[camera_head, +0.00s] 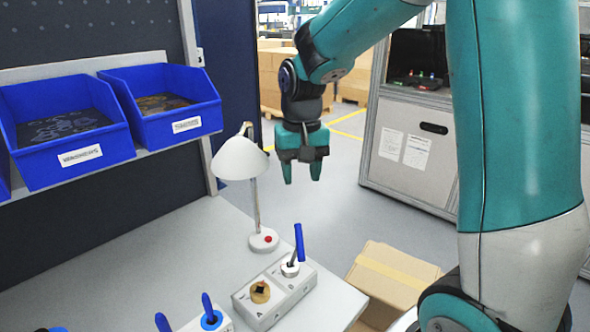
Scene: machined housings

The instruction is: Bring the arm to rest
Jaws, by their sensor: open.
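My gripper (302,172) hangs from my teal arm, fingers pointing down. It is open and nothing shows between its fingers. In the picture it is right of the white desk lamp and above the fixture block on the bench. The fingers appear apart from everything around them. My arm comes in from the upper right, bends at a dark joint and drops to the gripper.
A white lamp (241,160) stands on the grey bench (120,268). A grey block (277,298) holds a brass part and a blue-handled tool (299,243). Blue bins (165,127) sit on a shelf at left. A cardboard box (385,285) is beside the bench.

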